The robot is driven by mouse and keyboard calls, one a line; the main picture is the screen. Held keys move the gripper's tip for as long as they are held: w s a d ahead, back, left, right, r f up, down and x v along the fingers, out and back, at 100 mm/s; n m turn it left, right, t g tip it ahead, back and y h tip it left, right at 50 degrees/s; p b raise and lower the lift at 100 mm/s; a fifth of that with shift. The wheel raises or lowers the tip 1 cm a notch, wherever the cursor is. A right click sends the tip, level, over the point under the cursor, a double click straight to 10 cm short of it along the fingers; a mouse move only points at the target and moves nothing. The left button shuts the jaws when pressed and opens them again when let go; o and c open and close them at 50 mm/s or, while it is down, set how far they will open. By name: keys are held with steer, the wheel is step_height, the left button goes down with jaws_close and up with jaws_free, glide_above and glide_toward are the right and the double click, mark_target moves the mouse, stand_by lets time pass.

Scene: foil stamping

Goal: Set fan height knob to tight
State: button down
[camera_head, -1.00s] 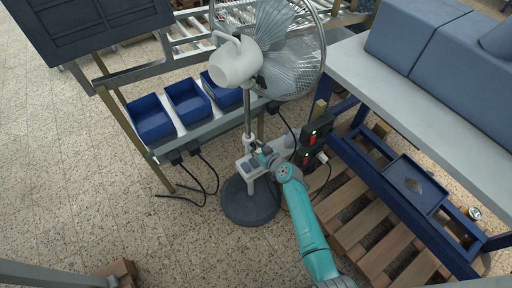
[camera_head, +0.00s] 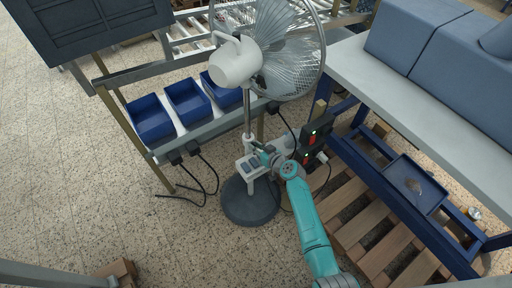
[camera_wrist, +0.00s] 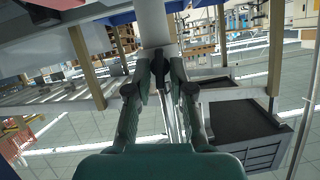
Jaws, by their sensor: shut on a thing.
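The white pedestal fan (camera_head: 236,62) stands upright on a dark round base (camera_head: 250,203), its cage facing right. Its pole (camera_head: 247,112) runs down to a white control block (camera_head: 255,165) with grey buttons. My gripper (camera_head: 262,154) reaches the pole beside the control block from the right. In the wrist view my gripper (camera_wrist: 159,65) has its fingertips closed around the dark fan height knob (camera_wrist: 159,70), in front of the pale pole (camera_wrist: 152,25). The knob's turn angle cannot be read, and in the head view my gripper hides it.
Blue bins (camera_head: 187,104) sit on a rack behind the fan. Black cables (camera_head: 205,180) hang at its left. A pale-topped bench (camera_head: 400,95) and a wooden pallet (camera_head: 370,225) stand at the right.

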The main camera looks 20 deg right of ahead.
steer(key=m+y, duration=0.1)
steer(key=m, duration=0.1)
steer(key=m+y, duration=0.1)
steer(key=m, duration=0.1)
steer(key=shift+w+d+y, duration=0.1)
steer(key=shift+d+y, duration=0.25)
steer(key=shift+y, duration=0.05)
steer(key=m, duration=0.1)
steer(key=m+y, duration=0.1)
steer(key=m, duration=0.1)
steer(key=m+y, duration=0.1)
steer(key=shift+d+f+m, duration=0.1)
steer(key=shift+f+m, duration=0.2)
steer(key=shift+t+y, duration=0.3)
steer(key=c, duration=1.3)
jaws_free()
steer(key=shift+o, duration=0.2)
steer(key=v, duration=1.2)
